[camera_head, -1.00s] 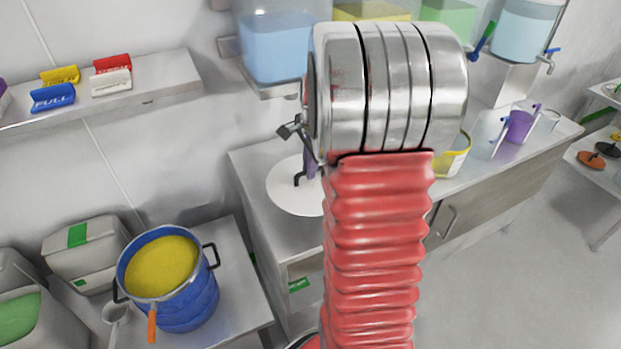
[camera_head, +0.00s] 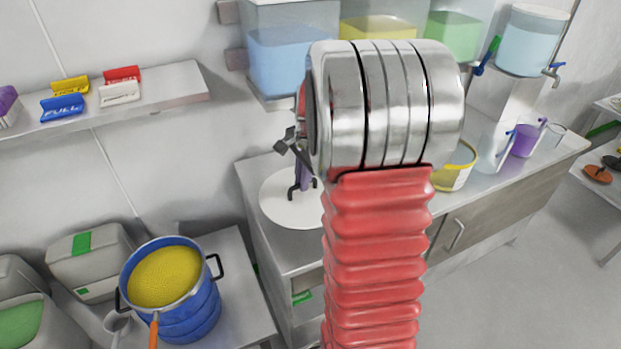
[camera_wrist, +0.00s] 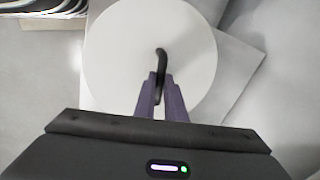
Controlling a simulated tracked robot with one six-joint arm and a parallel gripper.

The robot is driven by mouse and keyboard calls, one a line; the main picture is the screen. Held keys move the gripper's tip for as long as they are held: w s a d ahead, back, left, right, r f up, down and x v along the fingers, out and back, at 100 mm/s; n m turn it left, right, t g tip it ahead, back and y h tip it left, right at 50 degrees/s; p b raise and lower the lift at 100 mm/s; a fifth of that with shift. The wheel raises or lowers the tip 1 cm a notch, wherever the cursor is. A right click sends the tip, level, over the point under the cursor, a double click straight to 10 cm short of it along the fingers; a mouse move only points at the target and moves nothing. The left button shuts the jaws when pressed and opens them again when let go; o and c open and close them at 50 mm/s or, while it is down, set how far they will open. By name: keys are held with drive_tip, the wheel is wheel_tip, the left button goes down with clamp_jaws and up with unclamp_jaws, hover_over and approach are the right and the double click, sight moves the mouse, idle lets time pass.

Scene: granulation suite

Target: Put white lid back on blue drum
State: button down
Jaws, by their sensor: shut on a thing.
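The white lid (camera_head: 275,205) is a round flat disc with a black handle, seen at the left end of the counter in the head view. It also shows from above in the wrist view (camera_wrist: 112,45). My gripper (camera_wrist: 161,90) is shut on the black handle; its dark purple fingers also show in the head view (camera_head: 301,180), partly hidden by my arm. I cannot tell whether the lid rests on the counter or is just above it. The blue drum (camera_head: 190,318) stands at the lower left, uncovered, filled with yellow granules, with black side handles.
An orange-handled scoop (camera_head: 154,331) leans at the drum's front rim. Lidded grey bins (camera_head: 90,265) stand left of the drum. A shelf (camera_head: 180,85) with coloured tags is above. A yellow-rimmed bucket (camera_head: 455,172) and cups stand on the counter (camera_head: 262,160) to the right.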

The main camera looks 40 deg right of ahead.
drive_tip(key=w+a+f+n, duration=0.1)
drive_tip(key=w+a+n, duration=0.2)
drive_tip(key=a+n, duration=0.3)
drive_tip(key=w+a+f+n+g+y, duration=0.1)
drive_tip(key=a+n, duration=0.5)
drive_tip(key=a, duration=0.7)
drive_tip(key=w+a+f+n+g+y, duration=0.1)
drive_tip(key=w+a+f+n, duration=0.2)
drive_tip(key=w+a+n, duration=0.2)
drive_tip(key=a+n, duration=0.2)
drive_tip(key=a, duration=0.2)
drive_tip(key=shift+a, duration=0.25)
drive_tip(key=shift+s, duration=0.15)
